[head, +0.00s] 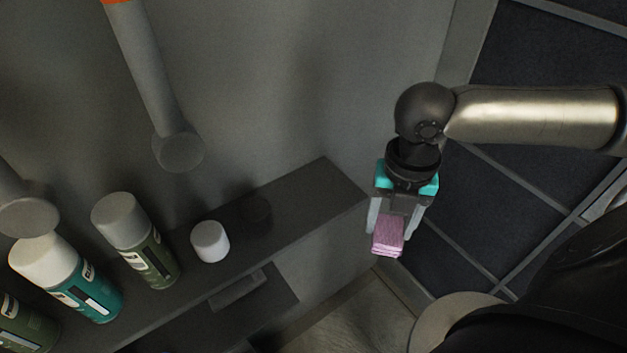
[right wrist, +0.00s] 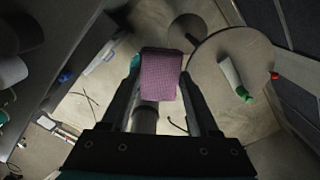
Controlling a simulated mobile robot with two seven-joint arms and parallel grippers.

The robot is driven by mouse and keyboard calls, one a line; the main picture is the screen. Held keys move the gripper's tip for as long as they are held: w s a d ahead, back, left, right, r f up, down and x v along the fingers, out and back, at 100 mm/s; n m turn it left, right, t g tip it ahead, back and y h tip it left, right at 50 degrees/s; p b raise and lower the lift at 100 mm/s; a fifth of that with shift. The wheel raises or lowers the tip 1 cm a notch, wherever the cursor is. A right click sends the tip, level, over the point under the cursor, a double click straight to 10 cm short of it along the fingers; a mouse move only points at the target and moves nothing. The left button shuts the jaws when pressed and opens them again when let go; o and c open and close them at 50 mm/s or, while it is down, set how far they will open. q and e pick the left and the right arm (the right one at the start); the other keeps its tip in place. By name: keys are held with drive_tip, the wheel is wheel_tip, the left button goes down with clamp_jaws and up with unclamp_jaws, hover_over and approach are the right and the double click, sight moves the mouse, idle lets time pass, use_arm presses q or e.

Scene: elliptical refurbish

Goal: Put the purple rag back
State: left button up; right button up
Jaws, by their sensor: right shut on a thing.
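The purple rag (head: 388,236) is a small folded pinkish-purple cloth. My right gripper (head: 396,222) is shut on it and holds it in the air, just off the right end of a dark shelf. In the right wrist view the rag (right wrist: 160,76) sits between the two fingertips of the gripper (right wrist: 161,82). My left gripper is in neither view.
The dark shelf (head: 320,185) runs along the wall. It bears a white cap-like object (head: 210,241), a green bottle (head: 135,240), a teal bottle (head: 66,277) and another green bottle (head: 22,325). The shelf's right end is bare. The right wrist view shows a round surface (right wrist: 205,70) with a white tube (right wrist: 233,77).

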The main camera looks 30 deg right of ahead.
drive_tip(key=shift+w+r+n, duration=0.15)
drive_tip(key=shift+w+n, duration=0.15)
drive_tip(key=w+p, duration=0.1)
drive_tip(key=w, duration=0.5)
drive_tip(key=w+a+f, duration=0.1)
drive_tip(key=w, duration=0.5)
drive_tip(key=w+f+p, duration=0.1)
drive_tip(key=w, duration=0.6)
drive_tip(key=shift+a+p, duration=0.2)
drive_tip(key=shift+p, duration=0.15)
wheel_tip(320, 180, down, 5)
drive_tip(key=shift+r, duration=0.2)
drive_tip(key=shift+w+f+p, duration=0.15)
drive_tip(key=shift+p, duration=0.2)
drive_tip(key=shift+f, duration=0.1)
